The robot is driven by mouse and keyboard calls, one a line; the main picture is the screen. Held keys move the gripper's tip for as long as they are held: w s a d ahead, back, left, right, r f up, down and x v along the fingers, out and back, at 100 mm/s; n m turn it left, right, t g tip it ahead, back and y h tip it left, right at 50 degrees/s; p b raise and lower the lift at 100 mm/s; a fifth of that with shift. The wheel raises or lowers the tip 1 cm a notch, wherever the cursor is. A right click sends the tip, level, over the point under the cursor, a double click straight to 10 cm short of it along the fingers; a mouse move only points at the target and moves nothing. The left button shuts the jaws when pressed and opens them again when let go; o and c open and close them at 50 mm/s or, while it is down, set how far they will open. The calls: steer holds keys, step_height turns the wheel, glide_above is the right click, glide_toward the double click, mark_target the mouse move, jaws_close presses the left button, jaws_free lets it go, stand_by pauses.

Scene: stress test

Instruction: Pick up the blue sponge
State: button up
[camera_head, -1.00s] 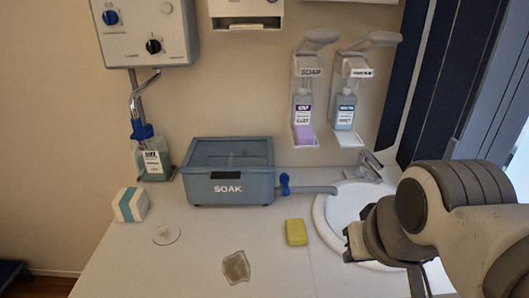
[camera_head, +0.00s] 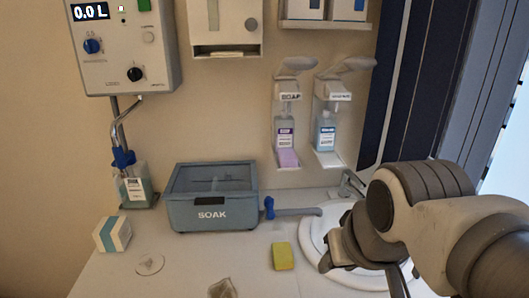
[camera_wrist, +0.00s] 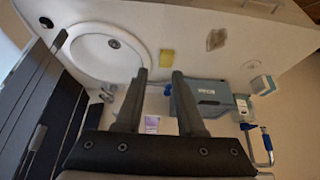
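No sponge that is clearly blue shows. A yellow sponge-like block (camera_head: 283,256) lies on the white counter, left of the sink; it also shows in the wrist view (camera_wrist: 167,56). A small white box with a blue band (camera_head: 113,234) stands at the counter's left side and also shows in the wrist view (camera_wrist: 262,84). My gripper (camera_wrist: 160,72) is open and empty, with its two fingers apart. In the wrist view the yellow block lies beyond the fingertips, not between them. In the head view my fingers are mostly hidden.
A blue-grey SOAK box (camera_head: 212,212) with a lid and side tap stands at the back. The round sink (camera_head: 318,240) is partly behind my arm. A clear disc (camera_head: 150,264) and a crumpled greyish piece (camera_head: 222,289) lie in front. Soap dispensers (camera_head: 287,130) hang on the wall.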

steer(key=o, duration=0.7)
steer(key=w+r, duration=0.2)
steer(key=w, duration=0.1)
steer(key=w+r+p, duration=0.1)
steer(key=w+r, duration=0.1)
steer(key=w, duration=0.1)
steer(key=w+r+p, duration=0.1)
steer(key=w+r, duration=0.1)
steer(key=w, duration=0.1)
steer(key=shift+w+r, duration=0.15)
steer(key=shift+w, duration=0.05)
steer(key=shift+o, duration=1.1)
steer(key=w+r+p, duration=0.3)
steer(key=w, duration=0.7)
steer(key=shift+r+h, duration=0.15)
steer(key=shift+h, duration=0.15)
steer(key=t+p, duration=0.1)
steer(key=p, duration=0.6)
glide_above(288, 154)
steer(key=s, duration=0.3)
steer(key=f, duration=1.1)
steer(key=shift+s+d+f, duration=0.1)
steer(key=shift+d+f, duration=0.1)
steer(key=shift+f, duration=0.05)
steer(key=shift+a+p+x, duration=0.2)
steer(key=shift+p+x, duration=0.2)
steer(key=shift+x, duration=0.95)
steer(key=shift+a+p+x, duration=0.2)
steer(key=shift+p+x, duration=0.15)
steer(key=shift+x, duration=1.05)
